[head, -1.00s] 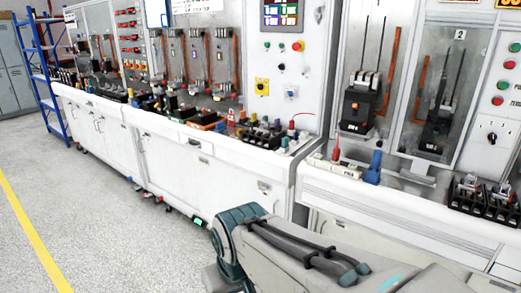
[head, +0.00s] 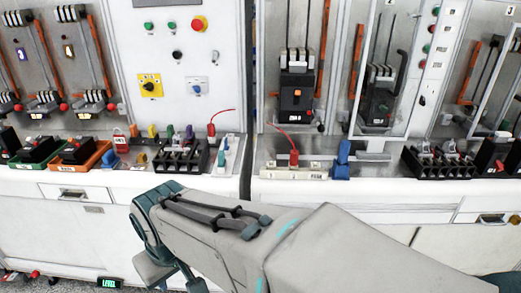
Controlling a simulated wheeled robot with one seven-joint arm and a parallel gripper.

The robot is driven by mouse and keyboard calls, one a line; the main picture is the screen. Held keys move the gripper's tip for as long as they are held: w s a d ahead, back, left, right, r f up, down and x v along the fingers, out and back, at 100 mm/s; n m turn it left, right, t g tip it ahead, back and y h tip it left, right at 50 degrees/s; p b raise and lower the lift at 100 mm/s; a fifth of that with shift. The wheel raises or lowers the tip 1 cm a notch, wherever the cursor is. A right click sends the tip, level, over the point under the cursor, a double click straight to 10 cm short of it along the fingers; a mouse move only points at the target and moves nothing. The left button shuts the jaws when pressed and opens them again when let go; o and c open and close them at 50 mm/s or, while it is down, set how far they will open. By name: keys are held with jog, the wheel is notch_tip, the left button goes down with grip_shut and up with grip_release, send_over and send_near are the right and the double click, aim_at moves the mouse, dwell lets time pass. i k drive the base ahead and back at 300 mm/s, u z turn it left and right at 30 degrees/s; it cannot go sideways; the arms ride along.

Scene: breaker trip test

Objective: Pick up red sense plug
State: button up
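A red plug (head: 294,158) with a thin red lead stands upright on a white labelled strip (head: 288,171) on the right bench section. A second, similar red plug (head: 211,131) with a red lead stands at the right end of the left bench section, beside a black block. I cannot tell from the picture which is the sense plug. My arm crosses the lower middle of the head view and bends down at the left.
A blue plug-like part (head: 342,152) stands right of the right red plug. Black terminal blocks (head: 440,160) (head: 181,156) and green and orange trays (head: 82,155) line the bench. Upright breaker panels stand behind. A vertical gap (head: 246,170) separates the bench sections.

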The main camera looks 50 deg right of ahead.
aim_at(294, 157)
jog(key=z, duration=0.85)
jog(key=i, duration=0.85)
jog(key=z, duration=0.85)
